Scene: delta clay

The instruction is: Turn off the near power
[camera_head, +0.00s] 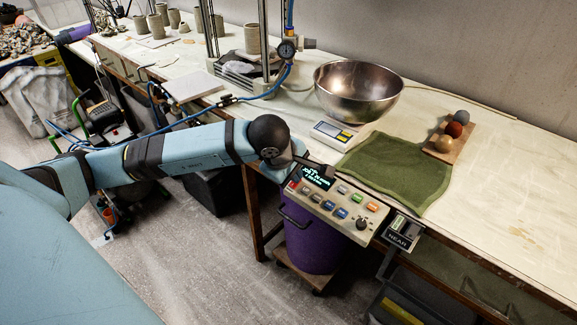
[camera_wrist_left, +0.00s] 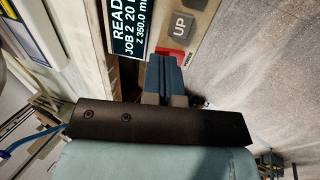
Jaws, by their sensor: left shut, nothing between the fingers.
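The near control panel (camera_head: 337,207) is mounted at the bench's front edge, with a plate reading "NEAR" (camera_head: 398,238) to its right. It has a lit display (camera_head: 318,176), several coloured buttons and a dark knob. The red power switch (camera_head: 293,185) is at the panel's left end; it also shows in the left wrist view (camera_wrist_left: 176,55), beside the "UP" button (camera_wrist_left: 182,25). The display is lit and begins with "READ". My left gripper (camera_wrist_left: 165,62) is shut and empty, its fingertips at the red switch and partly covering it. I cannot tell whether they touch. My right gripper is not in view.
A green cloth (camera_head: 395,170), a scale (camera_head: 335,134), a steel bowl (camera_head: 358,88) and a board with several balls (camera_head: 450,140) are on the bench behind the panel. A purple bin (camera_head: 310,240) stands below. A blue hose (camera_head: 240,98) runs along the bench.

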